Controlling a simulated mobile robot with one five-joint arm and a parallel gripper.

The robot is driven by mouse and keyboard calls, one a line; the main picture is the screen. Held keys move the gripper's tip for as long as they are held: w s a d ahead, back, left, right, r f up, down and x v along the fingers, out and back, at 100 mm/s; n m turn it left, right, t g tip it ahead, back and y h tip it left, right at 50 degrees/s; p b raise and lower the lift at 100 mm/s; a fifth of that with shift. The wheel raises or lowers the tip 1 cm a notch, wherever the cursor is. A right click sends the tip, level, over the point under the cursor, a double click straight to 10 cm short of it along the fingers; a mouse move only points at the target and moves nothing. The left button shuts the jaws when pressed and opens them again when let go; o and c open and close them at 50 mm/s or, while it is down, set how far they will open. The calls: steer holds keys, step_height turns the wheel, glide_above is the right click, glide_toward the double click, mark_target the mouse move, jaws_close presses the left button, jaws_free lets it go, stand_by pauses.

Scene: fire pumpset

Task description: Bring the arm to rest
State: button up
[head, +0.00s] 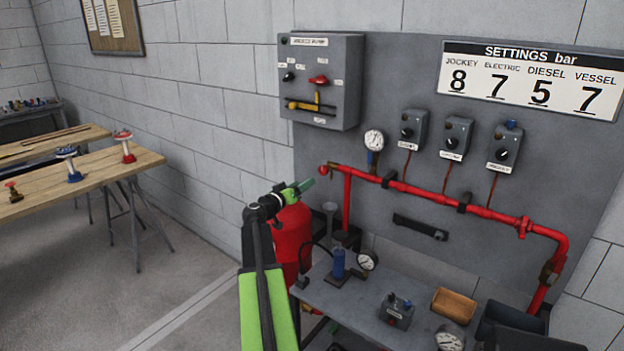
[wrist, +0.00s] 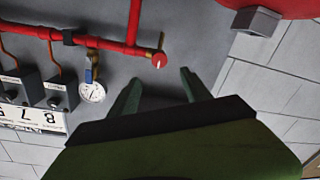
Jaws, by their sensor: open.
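My gripper (head: 303,187) is at the end of my green and black arm, in the middle of the head view. It is in front of the wall, left of the red pipe's end and above the red cylinder. In the wrist view my gripper (wrist: 158,90) shows two green fingers apart with nothing between them. The red pipe (wrist: 90,40) and its end cap lie beyond the fingers in that view, which looks upside down. No contact between my gripper and anything shows.
A red cylinder (head: 291,240) stands below my gripper. A grey bench (head: 348,296) holds a pump, gauges and trays. A grey control box (head: 320,82) hangs above, beside a settings sign (head: 532,79). A wooden table (head: 95,172) is at left. Floor between is clear.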

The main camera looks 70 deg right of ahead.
steer(key=a, duration=0.2)
steer(key=shift+w+a, duration=0.25)
steer(key=shift+a, duration=0.1)
